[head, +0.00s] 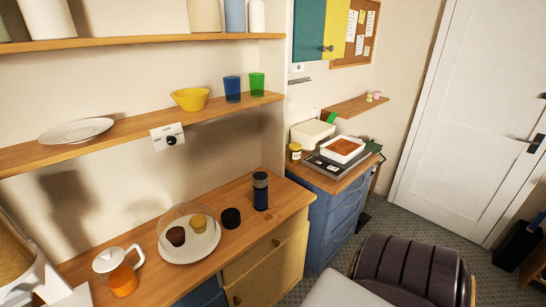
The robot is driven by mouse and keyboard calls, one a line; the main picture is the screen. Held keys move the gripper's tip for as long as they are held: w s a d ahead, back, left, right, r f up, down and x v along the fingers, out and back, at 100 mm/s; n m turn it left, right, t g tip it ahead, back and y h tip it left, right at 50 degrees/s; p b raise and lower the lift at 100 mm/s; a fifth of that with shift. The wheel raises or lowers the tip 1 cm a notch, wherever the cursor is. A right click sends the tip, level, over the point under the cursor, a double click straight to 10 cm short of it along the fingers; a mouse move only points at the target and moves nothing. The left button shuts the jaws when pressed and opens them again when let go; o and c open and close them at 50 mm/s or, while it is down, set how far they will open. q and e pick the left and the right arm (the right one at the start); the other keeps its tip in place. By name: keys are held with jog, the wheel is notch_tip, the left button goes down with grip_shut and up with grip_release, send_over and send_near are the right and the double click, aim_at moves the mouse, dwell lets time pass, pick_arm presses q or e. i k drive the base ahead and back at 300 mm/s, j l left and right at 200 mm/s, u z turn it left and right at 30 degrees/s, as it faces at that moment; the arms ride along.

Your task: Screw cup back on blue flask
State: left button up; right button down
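The blue flask (261,192) stands upright on the wooden counter, near its right end. It has a dark top section and a pale band just below it. A small dark, round, cup-like thing (231,218) sits on the counter to the left of the flask, apart from it. I cannot tell for sure whether it is the flask's cup. Neither of my grippers is in view.
A clear dome covers two small cakes on a white plate (190,254), left of the dark thing. An orange and white jug (121,274) stands farther left. A shelf (140,124) hangs above the counter (240,238). A dark chair (410,268) stands at lower right.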

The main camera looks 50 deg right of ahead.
aim_at(260, 183)
jog(key=z, duration=1.55)
